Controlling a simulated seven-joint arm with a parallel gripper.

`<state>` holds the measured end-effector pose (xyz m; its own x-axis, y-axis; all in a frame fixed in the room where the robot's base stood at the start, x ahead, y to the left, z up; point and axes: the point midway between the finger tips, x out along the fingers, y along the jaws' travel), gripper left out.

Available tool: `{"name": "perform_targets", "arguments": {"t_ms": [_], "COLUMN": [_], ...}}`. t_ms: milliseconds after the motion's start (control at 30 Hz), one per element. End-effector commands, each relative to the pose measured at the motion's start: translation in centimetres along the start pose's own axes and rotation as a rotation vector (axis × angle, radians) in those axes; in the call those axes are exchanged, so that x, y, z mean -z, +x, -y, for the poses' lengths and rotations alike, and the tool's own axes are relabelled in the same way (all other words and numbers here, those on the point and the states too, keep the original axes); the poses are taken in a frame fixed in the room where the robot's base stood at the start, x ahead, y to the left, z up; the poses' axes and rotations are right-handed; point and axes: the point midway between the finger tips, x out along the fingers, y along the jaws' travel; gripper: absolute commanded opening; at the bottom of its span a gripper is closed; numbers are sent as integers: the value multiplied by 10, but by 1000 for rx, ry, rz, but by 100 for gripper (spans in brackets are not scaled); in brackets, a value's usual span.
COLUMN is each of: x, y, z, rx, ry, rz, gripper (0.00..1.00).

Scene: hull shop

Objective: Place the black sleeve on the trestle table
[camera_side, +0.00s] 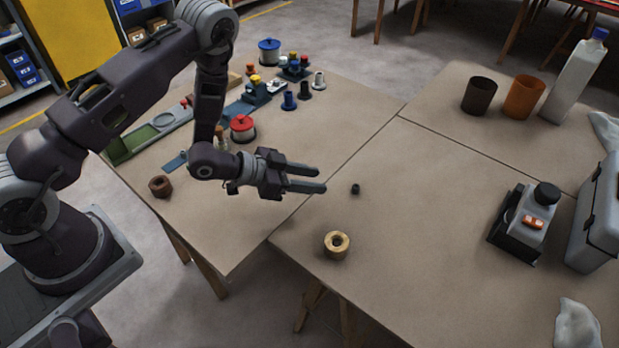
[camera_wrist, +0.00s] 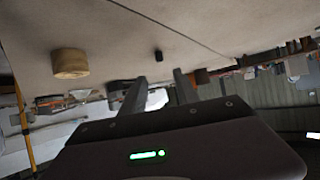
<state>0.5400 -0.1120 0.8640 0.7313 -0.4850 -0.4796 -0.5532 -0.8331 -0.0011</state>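A small black sleeve (camera_side: 355,188) stands on the bare top of the right-hand trestle table (camera_side: 430,260), near its left edge. It also shows in the wrist view (camera_wrist: 158,56), beyond the fingertips. My gripper (camera_side: 322,179) is open and empty, with its two fingers level and pointing right toward the sleeve. The fingers are above the tables near the seam, and the sleeve is apart from them. In the wrist view my gripper's fingers (camera_wrist: 160,90) are spread with nothing between them.
A grey-black device (camera_side: 522,222) and a grey case (camera_side: 597,215) are at right. The left table (camera_side: 255,210) holds spools and fittings.

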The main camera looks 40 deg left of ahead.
Motion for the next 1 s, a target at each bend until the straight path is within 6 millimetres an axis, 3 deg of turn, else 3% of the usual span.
{"name": "perform_targets", "arguments": {"t_ms": [267, 367, 467, 567, 600, 700, 767, 800, 900, 1000], "x": [3, 26, 70, 116, 133, 164, 172, 174, 165, 148], "y": [-7, -11, -31, -75, -98, -168, -213, -243, -307, -350], "z": [1, 16, 45, 66, 69, 60, 43, 27, -21, -65], "rx": [4, 54, 168, 296, 343, 440, 476, 488, 484, 455], "ry": [2, 27, 52, 31, 9, -78, -146, -193, -300, -374], "rz": [1, 31, 105, 195, 229, 313, 360, 391, 457, 510], "gripper": [37, 37, 37, 37, 37, 37, 37, 37, 37, 37]}}
